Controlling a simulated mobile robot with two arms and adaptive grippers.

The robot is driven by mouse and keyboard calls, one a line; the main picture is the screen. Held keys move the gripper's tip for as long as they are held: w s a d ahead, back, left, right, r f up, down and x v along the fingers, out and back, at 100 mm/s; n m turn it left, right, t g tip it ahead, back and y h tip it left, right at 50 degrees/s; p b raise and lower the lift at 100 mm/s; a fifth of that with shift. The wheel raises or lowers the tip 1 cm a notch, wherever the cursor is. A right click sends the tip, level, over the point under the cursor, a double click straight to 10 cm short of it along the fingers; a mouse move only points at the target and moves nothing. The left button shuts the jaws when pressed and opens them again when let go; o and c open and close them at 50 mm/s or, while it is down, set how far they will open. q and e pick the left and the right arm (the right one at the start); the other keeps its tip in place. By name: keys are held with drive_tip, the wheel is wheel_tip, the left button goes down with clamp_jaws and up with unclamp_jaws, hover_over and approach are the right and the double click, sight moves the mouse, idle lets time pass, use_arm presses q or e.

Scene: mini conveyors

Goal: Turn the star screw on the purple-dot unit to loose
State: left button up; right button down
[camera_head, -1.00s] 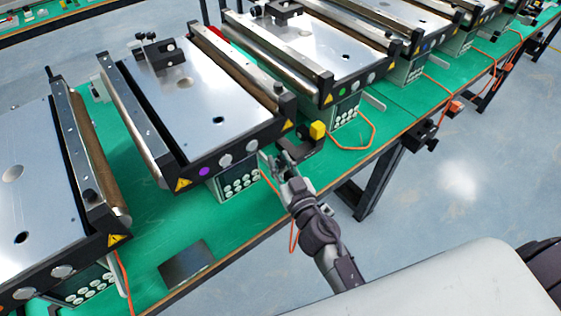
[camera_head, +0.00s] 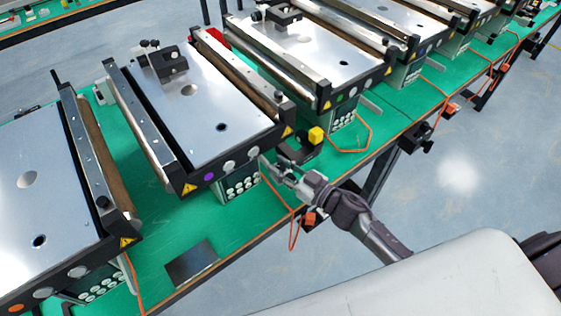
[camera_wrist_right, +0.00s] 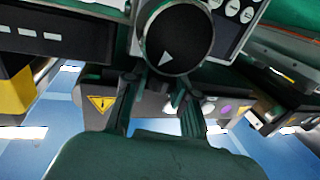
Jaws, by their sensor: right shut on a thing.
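The purple-dot unit is a conveyor with a silver plate (camera_head: 185,108) and a purple dot (camera_head: 209,177) on its black front end. Its grey keypad box (camera_head: 240,184) hangs below the front end. My right gripper (camera_head: 272,167) is at the right side of this box. In the right wrist view a black round knob (camera_wrist_right: 178,38) with a white triangle sits at the tips of my right gripper (camera_wrist_right: 155,88), which is shut on it. The exact contact is partly hidden, and no star shape shows. My left gripper is not in view.
A black bracket with a yellow block (camera_head: 316,135) stands close behind my right gripper. An orange cable (camera_head: 293,222) hangs over the table edge just below it. A dark flat plate (camera_head: 192,262) lies on the green table. Neighbouring conveyors stand on both sides.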

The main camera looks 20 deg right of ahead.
drive_tip(key=shift+w+d+n+g+y, duration=0.1)
drive_tip(key=shift+n+g+y, duration=0.8)
drive_tip(key=shift+n+y, duration=0.15)
drive_tip(key=shift+f+n+g+y+b, duration=0.15)
drive_tip(key=shift+n+g+y+b, duration=0.5)
drive_tip(key=shift+n+g+y, duration=0.35)
drive_tip(key=n+g+y+b, duration=0.2)
drive_tip(key=g+b, duration=0.1)
drive_tip(key=shift+n+g, duration=0.25)
drive_tip(key=shift+g, duration=0.15)
drive_tip(key=shift+n+g+y+b, duration=0.65)
drive_tip(key=shift+n+g+b, duration=0.15)
drive_tip(key=shift+g, duration=0.6)
drive_tip(key=shift+r, duration=0.2)
drive_tip(key=c, duration=0.9)
unclamp_jaws()
